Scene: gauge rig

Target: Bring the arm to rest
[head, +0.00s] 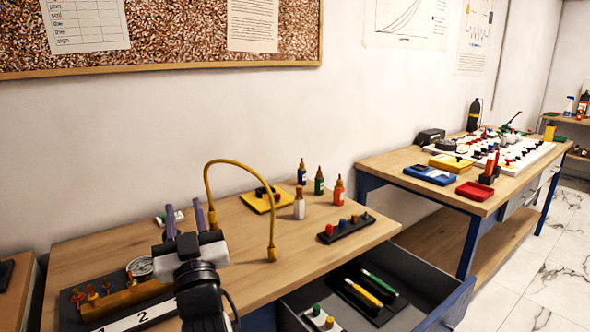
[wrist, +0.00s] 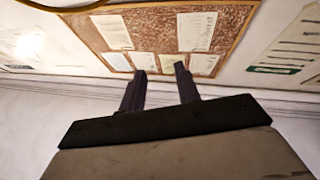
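My gripper (head: 184,211) is raised above the left part of the near wooden table (head: 240,239), with its two purple-grey fingers pointing up. In the wrist view, the fingers of my gripper (wrist: 160,72) stand apart with nothing between them, so it is open and empty. Beyond them, that view shows the wall and the pinboard (wrist: 163,28). A gauge (head: 140,267) with a round white dial sits on a dark rig (head: 72,296) at the table's left, close to my wrist. My arm hides part of the rig and table.
A yellow hose (head: 240,164) arches up right beside my gripper. Several small bottles (head: 319,181) and a black holder (head: 345,229) stand farther right. An open drawer (head: 420,283) juts from the table front. A second table (head: 400,161) with trays stands at the right.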

